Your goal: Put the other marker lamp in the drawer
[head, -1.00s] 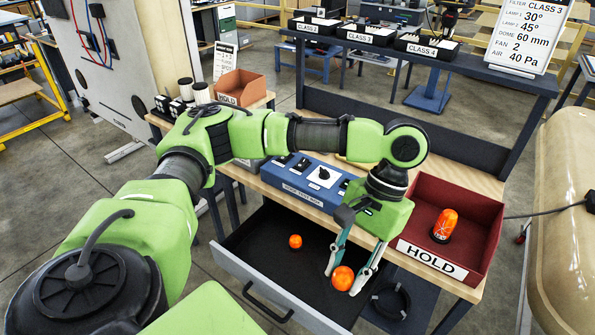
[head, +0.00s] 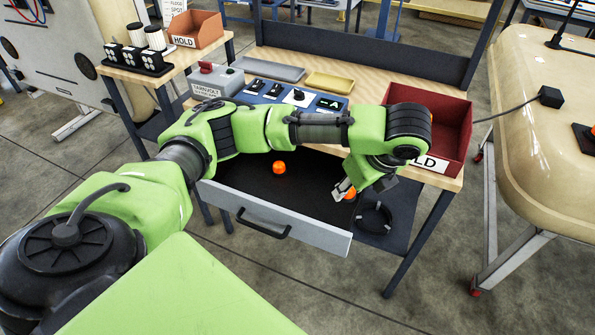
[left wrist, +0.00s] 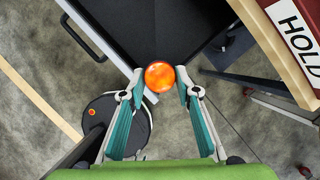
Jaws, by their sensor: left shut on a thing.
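The open drawer (head: 318,236) has a pale front with a dark handle and a black inside. A round orange marker lamp (head: 279,167) lies in it, left of my gripper. My left gripper (head: 345,190) is shut on another orange marker lamp (head: 350,194), near the drawer's right side; the arm partly covers it. In the left wrist view the held lamp (left wrist: 160,77) sits between the two fingertips, overlapping the near end of the drawer (left wrist: 145,28). Its height above the drawer floor is hard to tell. My right gripper is not in view.
The red HOLD bin (head: 450,115) stands on the bench's right end; my arm hides part of its inside. A blue test box (head: 270,92), grey tray (head: 272,68) and yellow tray (head: 330,82) are on the bench. A dark ring-like object (head: 375,219) is on the lower shelf.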

